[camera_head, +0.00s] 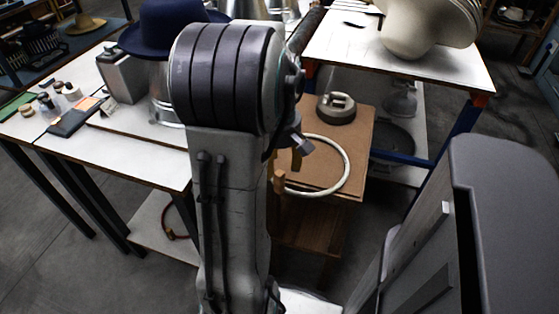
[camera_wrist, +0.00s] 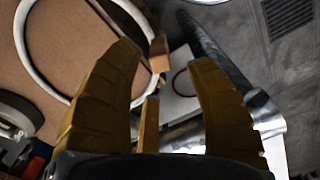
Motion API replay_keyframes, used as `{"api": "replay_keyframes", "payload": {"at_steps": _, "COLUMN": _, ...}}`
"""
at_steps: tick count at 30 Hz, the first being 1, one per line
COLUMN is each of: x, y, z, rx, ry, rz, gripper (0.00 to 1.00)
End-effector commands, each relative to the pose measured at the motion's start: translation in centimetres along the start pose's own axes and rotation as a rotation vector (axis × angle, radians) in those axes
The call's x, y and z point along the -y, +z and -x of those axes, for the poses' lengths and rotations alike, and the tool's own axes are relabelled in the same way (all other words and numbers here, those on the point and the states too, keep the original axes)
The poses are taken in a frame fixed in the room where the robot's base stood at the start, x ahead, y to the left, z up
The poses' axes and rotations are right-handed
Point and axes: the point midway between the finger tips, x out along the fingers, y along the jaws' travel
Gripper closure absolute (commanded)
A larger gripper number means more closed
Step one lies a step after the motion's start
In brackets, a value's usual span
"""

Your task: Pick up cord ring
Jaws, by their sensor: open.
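A pale, off-white cord ring (camera_head: 348,165) lies on a brown board (camera_head: 362,125) on a low wooden stand. In the wrist view the ring (camera_wrist: 22,50) runs along the upper left, partly behind the left finger. My gripper (camera_wrist: 163,55) is open and empty, with its tan fingers wide apart. In the head view my arm hides most of the gripper.
A round grey weight with a handle (camera_head: 337,107) sits on the board behind the ring. A white table (camera_head: 160,150) with a blue hat (camera_head: 165,25) stands left, another table (camera_head: 335,45) behind right. A reddish ring (camera_head: 172,232) lies on the lower left shelf.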

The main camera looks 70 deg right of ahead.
Motion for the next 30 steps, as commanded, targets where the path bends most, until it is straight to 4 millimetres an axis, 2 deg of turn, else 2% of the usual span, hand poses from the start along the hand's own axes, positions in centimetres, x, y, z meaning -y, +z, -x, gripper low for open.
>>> {"api": "replay_keyframes", "payload": {"at_steps": 9, "x": 0.1, "y": 0.0, "z": -4.0, "rx": 0.002, "ry": -0.004, "rz": -0.001, "gripper": 0.50}}
{"api": "replay_keyframes", "payload": {"at_steps": 15, "x": 0.0, "y": 0.0, "z": -5.8, "rx": 0.001, "ry": -0.002, "rz": -0.001, "gripper": 0.50}}
{"api": "replay_keyframes", "payload": {"at_steps": 21, "x": 0.0, "y": 0.0, "z": -6.6, "rx": 0.000, "ry": 0.000, "rz": -0.001, "gripper": 0.50}}
{"api": "replay_keyframes", "payload": {"at_steps": 30, "x": 0.0, "y": 0.0, "z": -6.8, "rx": 0.000, "ry": 0.000, "rz": -0.001, "gripper": 0.50}}
